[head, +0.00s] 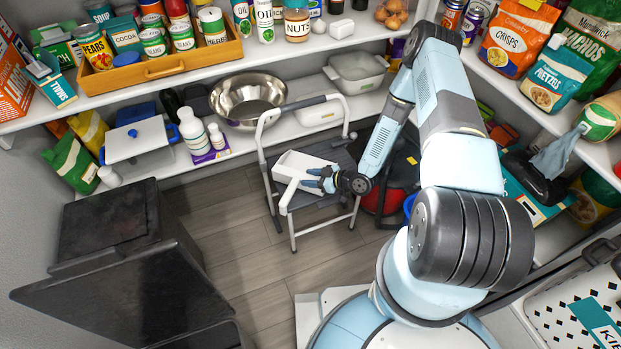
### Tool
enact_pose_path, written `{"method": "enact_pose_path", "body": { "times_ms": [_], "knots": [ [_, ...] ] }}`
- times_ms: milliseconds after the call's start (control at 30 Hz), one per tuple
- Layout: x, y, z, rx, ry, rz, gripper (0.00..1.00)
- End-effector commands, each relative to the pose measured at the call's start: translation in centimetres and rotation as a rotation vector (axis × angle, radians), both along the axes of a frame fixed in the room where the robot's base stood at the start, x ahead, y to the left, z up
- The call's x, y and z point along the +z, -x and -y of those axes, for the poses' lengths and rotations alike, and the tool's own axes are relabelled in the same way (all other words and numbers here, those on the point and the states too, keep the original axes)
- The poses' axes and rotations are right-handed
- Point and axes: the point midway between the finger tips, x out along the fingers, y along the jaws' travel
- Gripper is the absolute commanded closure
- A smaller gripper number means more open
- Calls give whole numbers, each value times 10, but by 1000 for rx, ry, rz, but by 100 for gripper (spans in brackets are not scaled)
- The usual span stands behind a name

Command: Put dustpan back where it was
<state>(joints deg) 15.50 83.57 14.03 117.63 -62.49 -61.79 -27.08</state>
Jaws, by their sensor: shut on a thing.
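The white dustpan (292,166) is in the middle of the head view, at the grey step stool (292,232). It looks like a shallow, open tray with a raised rim. My gripper (314,181) reaches in from the right and is shut on the dustpan at its near right side. The fingers hide part of that edge. The dustpan is over the stool's upper step, inside the frame; I cannot tell whether it touches the step.
A red and black rounded object (385,190) is right of the stool. Shelves behind hold a steel bowl (248,98), a lidded container (356,72) and cans. Wooden floor (225,235) is clear between bin and stool.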

Motion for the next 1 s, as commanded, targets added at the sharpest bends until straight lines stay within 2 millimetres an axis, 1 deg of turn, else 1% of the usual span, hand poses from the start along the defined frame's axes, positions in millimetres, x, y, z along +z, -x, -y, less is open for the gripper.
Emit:
{"method": "enact_pose_path", "body": {
  "times_ms": [633,667,933,1000],
  "knots": [
    [-10,0,1,-1,0,0,95],
    [-10,0,1,-1,0,0,53],
    [-10,0,1,-1,0,0,27],
    [-10,0,1,-1,0,0,25]
  ]
}}
